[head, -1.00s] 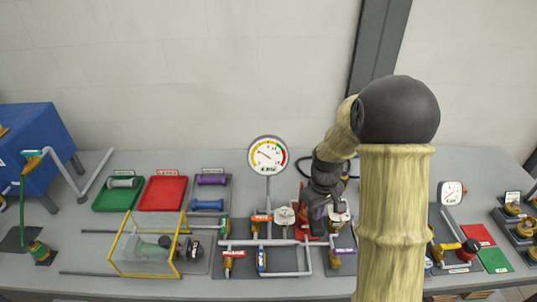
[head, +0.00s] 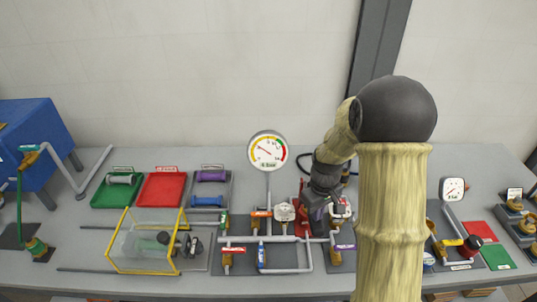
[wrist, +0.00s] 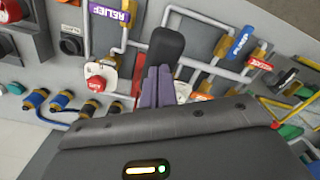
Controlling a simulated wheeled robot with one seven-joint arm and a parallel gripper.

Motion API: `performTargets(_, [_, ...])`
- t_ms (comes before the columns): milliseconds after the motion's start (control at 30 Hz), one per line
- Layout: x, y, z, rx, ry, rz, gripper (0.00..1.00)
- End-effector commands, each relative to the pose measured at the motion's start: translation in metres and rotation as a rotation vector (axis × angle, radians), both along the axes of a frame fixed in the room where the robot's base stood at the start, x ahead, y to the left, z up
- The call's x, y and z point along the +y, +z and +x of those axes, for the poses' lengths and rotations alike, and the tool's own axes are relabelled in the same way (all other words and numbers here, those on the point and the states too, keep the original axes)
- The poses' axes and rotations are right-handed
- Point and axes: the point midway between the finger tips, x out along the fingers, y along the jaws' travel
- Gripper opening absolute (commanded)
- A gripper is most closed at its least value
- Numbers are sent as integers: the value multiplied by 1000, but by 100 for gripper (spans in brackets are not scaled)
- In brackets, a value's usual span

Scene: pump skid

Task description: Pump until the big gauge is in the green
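The big gauge (head: 268,151) stands on a pipe at the middle of the bench. Its white dial has yellow, green and red bands. The needle points to the upper left, apparently outside the green band. The red pump (head: 302,220) is right of the gauge, partly hidden by my arm. My gripper (head: 317,211) is down at the pump. In the wrist view its purple-grey fingers (wrist: 156,84) are close together at a black handle grip (wrist: 166,46) and look shut on it. The contact itself is partly hidden.
Pipes and tagged valves surround the pump, including a purple RELIEF tag (wrist: 110,15) and a blue PUMP tag (wrist: 240,42). A smaller gauge (head: 452,189) stands at right. A yellow-framed clear box (head: 146,210) and red tray (head: 162,190) are left.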

Motion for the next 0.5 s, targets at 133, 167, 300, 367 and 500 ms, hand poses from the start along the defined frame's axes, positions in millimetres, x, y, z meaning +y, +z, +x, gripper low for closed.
performTargets(133, [0,-13,1,-2,0,0,0])
performTargets(167, [0,-15,1,-2,0,0,0])
performTargets(300, [0,-25,1,-2,0,0,0])
performTargets(367, [0,-29,1,-2,0,0,0])
performTargets(500, [0,-39,1,-2,0,0,0])
